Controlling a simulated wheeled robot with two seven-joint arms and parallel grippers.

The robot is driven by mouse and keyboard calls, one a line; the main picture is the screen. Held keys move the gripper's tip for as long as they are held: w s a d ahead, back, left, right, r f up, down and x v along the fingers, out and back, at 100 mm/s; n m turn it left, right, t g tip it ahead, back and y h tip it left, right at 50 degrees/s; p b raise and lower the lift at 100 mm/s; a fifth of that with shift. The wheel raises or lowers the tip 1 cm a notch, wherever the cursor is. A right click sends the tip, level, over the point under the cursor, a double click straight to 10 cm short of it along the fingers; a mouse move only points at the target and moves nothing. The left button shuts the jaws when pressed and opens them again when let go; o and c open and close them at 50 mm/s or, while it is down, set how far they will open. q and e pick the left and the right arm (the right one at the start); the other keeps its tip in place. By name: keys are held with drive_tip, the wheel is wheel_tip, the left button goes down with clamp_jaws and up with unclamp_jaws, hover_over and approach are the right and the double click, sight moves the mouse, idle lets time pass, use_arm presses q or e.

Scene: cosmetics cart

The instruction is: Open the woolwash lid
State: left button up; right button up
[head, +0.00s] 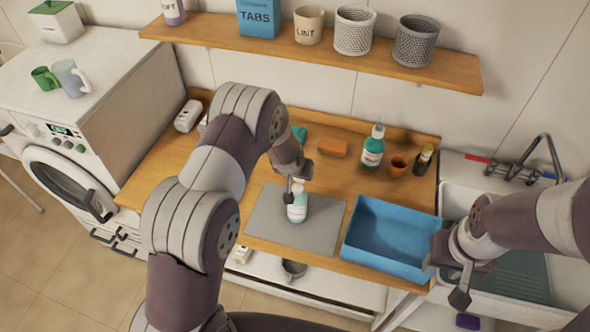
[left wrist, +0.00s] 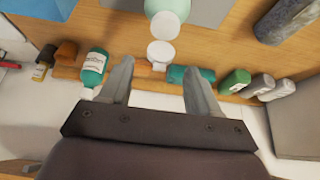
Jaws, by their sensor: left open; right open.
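The woolwash bottle (head: 297,208) is pale mint with a white top and stands upright on the grey mat (head: 262,225). In the left wrist view its mint body (left wrist: 170,8) is cut by the top edge. Its white cap (left wrist: 163,27) and a second white disc, the lid (left wrist: 161,51), show side by side; the lid looks swung open. My left gripper (head: 293,190) is at the bottle's top, partly hiding it. Its fingers (left wrist: 157,75) are open, with the lid just beyond and between the tips. My right gripper (head: 462,282) is open and empty by the blue tray's right end.
The blue tray (head: 390,262) stands right of the mat. A teal pump bottle (head: 373,148), an orange sponge (head: 333,148), a terracotta pot (head: 397,167) and a small dark bottle (head: 423,160) stand at the back. The sink (head: 452,200) is at the right, the shelf (head: 330,52) above.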

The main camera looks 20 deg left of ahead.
use_arm(q)
drive_tip(key=p+v, duration=0.1)
drive_tip(key=v, duration=0.8)
drive_tip(key=shift+s+r, duration=0.1)
